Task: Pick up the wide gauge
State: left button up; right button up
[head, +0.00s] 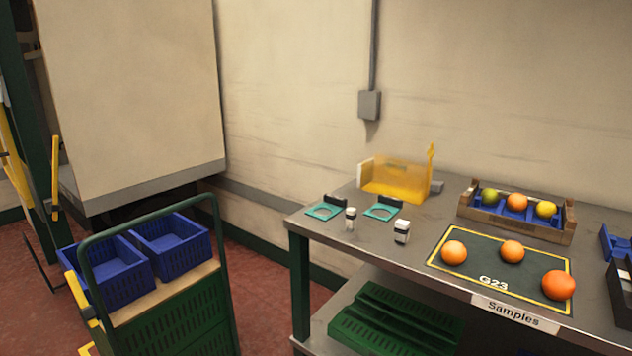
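Two teal gauges with square plates, round openings and black handles lie flat at the left end of the table, in the head view. One gauge (311,212) is near the table's left corner, and the other gauge (369,213) lies to its right. They look nearly the same size, and I cannot tell which is the wide one. Neither of my grippers is in view.
The metal table (340,243) also holds two small white bottles with dark bands (350,219) (401,232) in front of the gauges. A translucent yellow holder (400,178) stands behind. A dark mat (480,246) with three oranges, a fruit crate (510,222) and a cart (190,315) with blue crates (120,285) show too.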

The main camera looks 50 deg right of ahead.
aim_at(393, 204)
jog(key=i, duration=1.8)
jog(key=z, duration=2.75)
